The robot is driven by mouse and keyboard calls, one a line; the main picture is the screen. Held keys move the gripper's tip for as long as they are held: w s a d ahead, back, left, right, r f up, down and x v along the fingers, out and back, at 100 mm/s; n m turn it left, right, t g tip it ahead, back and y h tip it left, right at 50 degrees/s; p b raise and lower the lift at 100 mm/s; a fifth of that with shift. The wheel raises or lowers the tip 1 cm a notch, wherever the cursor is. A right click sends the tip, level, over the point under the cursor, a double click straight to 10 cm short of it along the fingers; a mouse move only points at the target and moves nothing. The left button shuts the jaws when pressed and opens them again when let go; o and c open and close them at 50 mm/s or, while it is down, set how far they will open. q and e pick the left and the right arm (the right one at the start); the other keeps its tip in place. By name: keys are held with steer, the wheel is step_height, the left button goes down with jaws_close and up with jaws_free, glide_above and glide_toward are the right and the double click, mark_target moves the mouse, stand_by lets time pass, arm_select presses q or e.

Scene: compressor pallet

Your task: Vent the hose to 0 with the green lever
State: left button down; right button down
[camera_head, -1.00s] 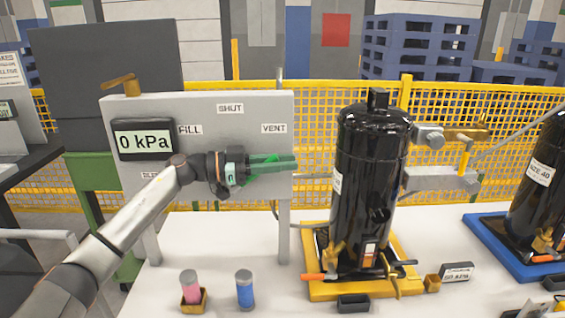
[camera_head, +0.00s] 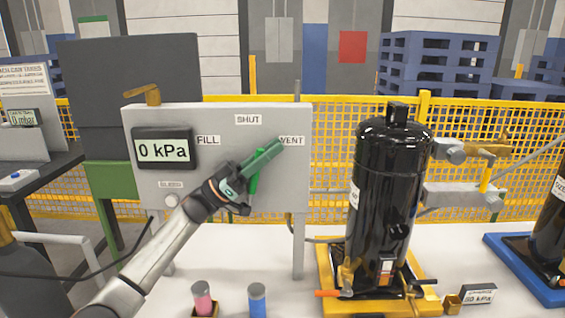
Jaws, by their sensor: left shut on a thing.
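The grey panel (camera_head: 225,160) stands at left centre with the labels FILL, SHUT and VENT. Its display (camera_head: 163,149) reads 0 kPa. The bright green lever (camera_head: 256,180) shows on the panel's right half, below the labels, and stands steeply. It is partly hidden by my left gripper, so its exact pointing is hard to tell. My left gripper (camera_head: 272,150) reaches in from lower left and is shut on the lever. Its muted green fingers point up and right at the VENT label (camera_head: 291,140). The hose (camera_head: 322,240) shows only in part behind the black tank.
A black compressor tank (camera_head: 388,190) stands on a yellow tray (camera_head: 425,302) right of the panel. A pink vial (camera_head: 202,299) and a blue vial (camera_head: 257,299) stand in front. A brass handle (camera_head: 146,92) sits atop the panel. Yellow fencing runs behind.

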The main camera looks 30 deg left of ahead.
arm_select(q)
steer(key=shift+s+a+r+n+t+h+b, duration=0.15)
steer(key=shift+s+a+n+t+h+b, duration=0.15)
steer(key=shift+a+t, duration=0.3)
steer(key=shift+s+a+r+n+t+h+b, duration=0.2)
steer(key=shift+s+a+t+h+b, duration=0.1)
steer(key=shift+a+t, duration=0.25)
steer(key=shift+s, duration=0.1)
steer(key=c, duration=0.8)
jaws_free()
steer(key=shift+o, duration=0.2)
